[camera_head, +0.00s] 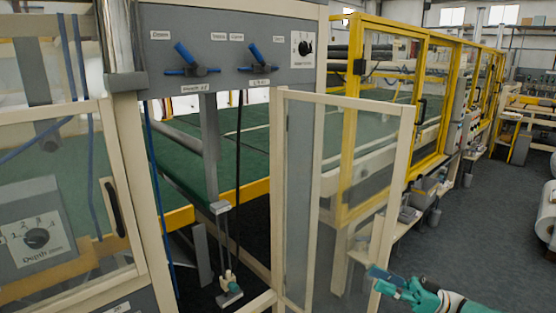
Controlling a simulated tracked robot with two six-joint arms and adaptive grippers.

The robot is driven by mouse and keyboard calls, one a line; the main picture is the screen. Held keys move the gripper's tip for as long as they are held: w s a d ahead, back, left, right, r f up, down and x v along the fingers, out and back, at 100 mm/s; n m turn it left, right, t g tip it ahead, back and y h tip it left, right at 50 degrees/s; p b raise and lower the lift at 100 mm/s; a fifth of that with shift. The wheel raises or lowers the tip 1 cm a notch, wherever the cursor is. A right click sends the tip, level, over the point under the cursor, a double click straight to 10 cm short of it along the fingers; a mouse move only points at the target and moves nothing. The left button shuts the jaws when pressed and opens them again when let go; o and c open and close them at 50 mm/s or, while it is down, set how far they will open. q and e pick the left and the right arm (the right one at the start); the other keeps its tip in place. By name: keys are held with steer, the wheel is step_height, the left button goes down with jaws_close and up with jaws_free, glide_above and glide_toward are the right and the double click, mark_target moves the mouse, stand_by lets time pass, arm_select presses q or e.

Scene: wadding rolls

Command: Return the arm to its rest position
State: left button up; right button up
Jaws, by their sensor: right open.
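My right gripper (382,281) is at the bottom right, its teal fingers pointing left. It is open, and I see nothing held in it. My right arm comes in from the lower right corner behind it. The fingers overlap the lower right edge of an open, cream-framed glass door (405,150) in the picture; I cannot tell whether they touch it. My left gripper is not in view.
A grey panel (225,45) with two blue-handled levers (190,62) and a dial (304,47) is above the doorway. Yellow-framed guards (352,110) run back along a green-bedded machine (255,145). Grey floor (480,225) is clear at right, with white rolls (546,210) at the edge.

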steer(key=w+a+f+m+t+h, duration=0.6)
steer(key=a+m+t, duration=0.3)
steer(key=m+t, duration=0.3)
steer(key=s+a+f+m+g+h, duration=0.1)
steer(key=a+f+m+h, duration=0.15)
steer(key=f, duration=0.35)
steer(key=s+a+f+m+h, duration=0.1)
steer(key=s+f+m+h, duration=0.1)
steer(key=f+m+h, duration=0.3)
steer(key=s+f+n+g+h, duration=0.1)
steer(key=s+f+g+h, duration=0.5)
steer(key=s+f, duration=1.25)
steer(key=s+d+f+n+g+y, duration=0.1)
steer(key=s+f+n+g, duration=0.1)
steer(key=s+g, duration=0.6)
steer(key=s, duration=0.5)
steer(key=shift+s+f, duration=0.15)
steer(key=shift+s, duration=0.05)
steer(key=shift+d, duration=0.15)
